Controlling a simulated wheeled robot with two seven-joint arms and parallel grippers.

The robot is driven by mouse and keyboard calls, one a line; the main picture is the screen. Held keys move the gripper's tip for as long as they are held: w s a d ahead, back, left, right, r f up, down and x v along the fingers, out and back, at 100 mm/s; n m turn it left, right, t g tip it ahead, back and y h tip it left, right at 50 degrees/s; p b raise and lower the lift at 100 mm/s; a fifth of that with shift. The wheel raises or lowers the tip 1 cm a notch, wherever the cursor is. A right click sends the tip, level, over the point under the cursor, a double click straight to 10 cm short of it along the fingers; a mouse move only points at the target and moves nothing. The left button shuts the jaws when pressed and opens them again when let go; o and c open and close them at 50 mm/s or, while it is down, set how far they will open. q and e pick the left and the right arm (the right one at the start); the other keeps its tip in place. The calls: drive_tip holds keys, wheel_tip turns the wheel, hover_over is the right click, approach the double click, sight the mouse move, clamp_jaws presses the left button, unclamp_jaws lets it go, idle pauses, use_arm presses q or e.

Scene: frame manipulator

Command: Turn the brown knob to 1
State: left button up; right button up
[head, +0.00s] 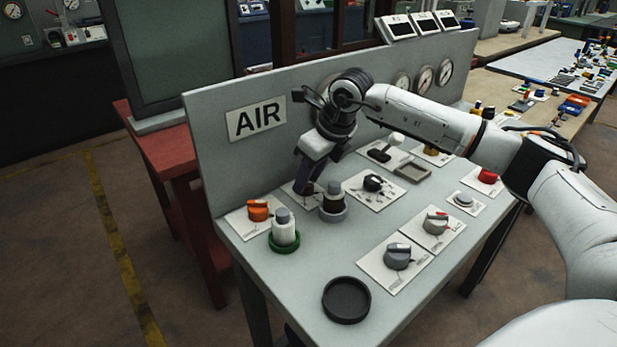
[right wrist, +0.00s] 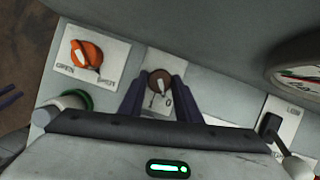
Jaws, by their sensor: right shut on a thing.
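The brown knob (head: 291,189) is mostly hidden behind my right gripper (head: 306,186) in the head view, where a corner of its white plate shows. In the right wrist view the brown knob (right wrist: 159,79) is round, with a pale pointer, and sits between my two dark fingers. The pointer slants down toward the right, nearer the printed 0 than the 1. The 1 and 0 are printed below the knob. My right gripper is shut on the knob.
An orange knob (head: 258,210) and a white-topped cylinder on a green ring (head: 285,230) stand left of the gripper. Grey knobs (head: 398,256) and a black dish (head: 346,299) are nearer. The AIR panel (head: 220,160) rises behind.

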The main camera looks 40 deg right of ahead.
drive_tip(key=m+h, duration=0.1)
drive_tip(key=m, duration=0.1)
drive_tip(key=m+b, duration=0.1)
drive_tip(key=m, duration=0.1)
drive_tip(key=shift+a+m+h, duration=0.2)
drive_tip(key=shift+m+h, duration=0.2)
drive_tip(key=shift+m+h+b, duration=0.35)
drive_tip(key=shift+m+h, duration=0.05)
drive_tip(key=shift+m, duration=0.5)
drive_tip(key=o, duration=1)
drive_tip(key=shift+r, duration=0.1)
drive_tip(key=v, duration=1)
drive_tip(key=shift+r+b, duration=0.1)
drive_tip(key=shift+b, duration=0.2)
